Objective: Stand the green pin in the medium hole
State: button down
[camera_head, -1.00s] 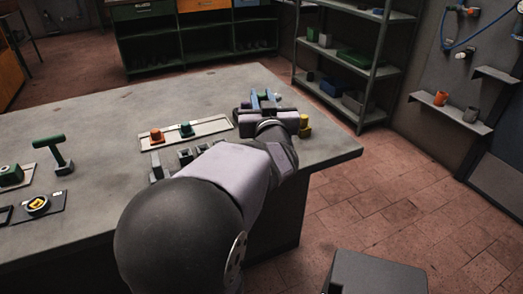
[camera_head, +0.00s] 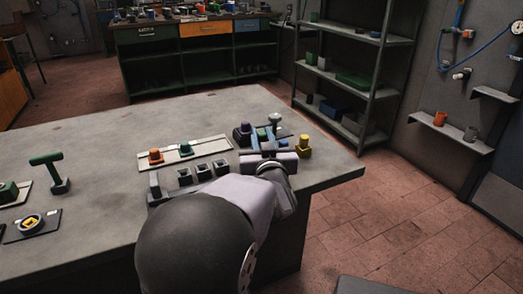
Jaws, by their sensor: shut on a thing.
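My gripper (camera_head: 266,141) is at the right part of the grey table, seen from behind and partly hidden by my own wrist. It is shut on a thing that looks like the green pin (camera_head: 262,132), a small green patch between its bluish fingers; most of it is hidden. A purple-and-dark block (camera_head: 243,134) stands just left of the fingers, and a post with a grey knob (camera_head: 275,121) stands just beyond them. I cannot make out the medium hole; a dark plate (camera_head: 287,131) lies partly hidden behind the gripper.
A yellow piece (camera_head: 304,145) stands right of my gripper. Left are a pale tray (camera_head: 218,143) with an orange piece (camera_head: 155,156) and a green piece (camera_head: 185,147), and several dark blocks (camera_head: 203,171). A green T-shaped stand (camera_head: 47,168) is far left. The table's middle is clear.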

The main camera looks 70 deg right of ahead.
notch_tip(320, 180, down, 4)
jog(key=shift+a+f+b, duration=0.1)
jog(key=shift+b, duration=0.35)
jog(key=c, duration=1.6)
grip_release()
jog(key=shift+o, duration=0.2)
jog(key=shift+f+b, duration=0.2)
jog(key=shift+b, duration=0.1)
jog(key=v, duration=0.5)
jog(key=shift+s+a, duration=0.15)
jog(key=shift+a, duration=0.15)
jog(key=shift+s+a+b, duration=0.3)
jog(key=shift+a+b, duration=0.05)
jog(key=shift+a, duration=0.3)
jog(key=shift+r, duration=0.1)
jog(key=shift+c, duration=1.2)
